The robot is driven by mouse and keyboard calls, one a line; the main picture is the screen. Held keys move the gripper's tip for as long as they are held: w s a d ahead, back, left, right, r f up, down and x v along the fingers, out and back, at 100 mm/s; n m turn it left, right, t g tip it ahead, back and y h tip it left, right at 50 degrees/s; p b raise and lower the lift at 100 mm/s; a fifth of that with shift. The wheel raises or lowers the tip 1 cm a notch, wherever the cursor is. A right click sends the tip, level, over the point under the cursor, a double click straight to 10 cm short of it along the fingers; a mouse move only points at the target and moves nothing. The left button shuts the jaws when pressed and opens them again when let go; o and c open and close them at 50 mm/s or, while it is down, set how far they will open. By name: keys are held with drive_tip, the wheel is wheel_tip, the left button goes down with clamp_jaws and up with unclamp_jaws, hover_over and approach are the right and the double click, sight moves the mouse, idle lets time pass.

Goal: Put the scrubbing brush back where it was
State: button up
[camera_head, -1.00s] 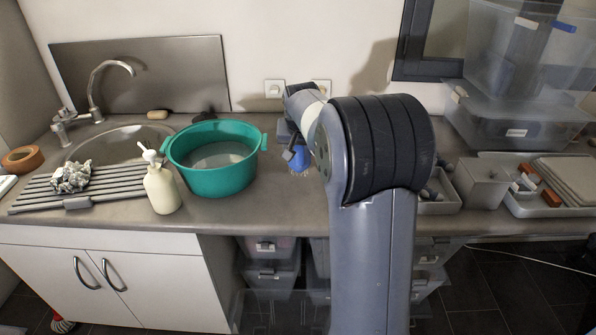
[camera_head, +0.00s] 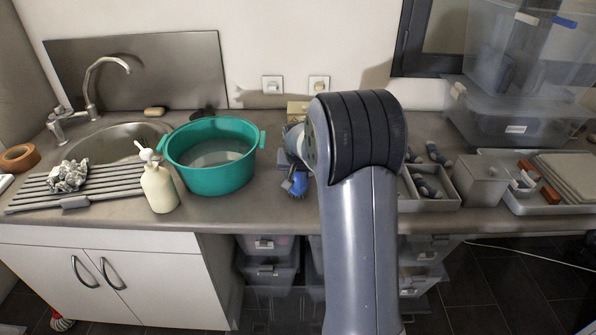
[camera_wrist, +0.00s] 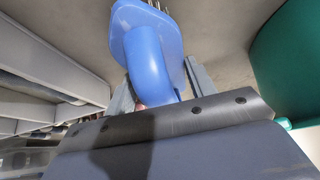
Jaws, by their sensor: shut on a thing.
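The scrubbing brush (camera_head: 298,183) has a blue body and handle, and bristles on its underside. In the head view it is low over the counter, right of the green basin, and partly hidden by my arm. In the wrist view the brush (camera_wrist: 150,50) fills the top middle. My gripper (camera_wrist: 155,92) is shut on its blue handle, one finger on each side. I cannot tell whether the bristles touch the counter. In the head view my gripper is mostly hidden behind my arm.
A green basin (camera_head: 212,178) with liquid stands left of the brush, with a soap bottle (camera_head: 159,188) in front of it. A grey tray (camera_head: 436,203) with dark cylindrical items lies right of my arm. A tan block (camera_head: 297,110) stands at the wall. Counter shows between basin and arm.

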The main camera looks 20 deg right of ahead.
drive_tip(key=shift+f, duration=0.15)
drive_tip(key=o, duration=1)
drive_tip(key=shift+r, duration=0.25)
drive_tip(key=v, duration=1.2)
drive_tip(key=shift+b, duration=0.4)
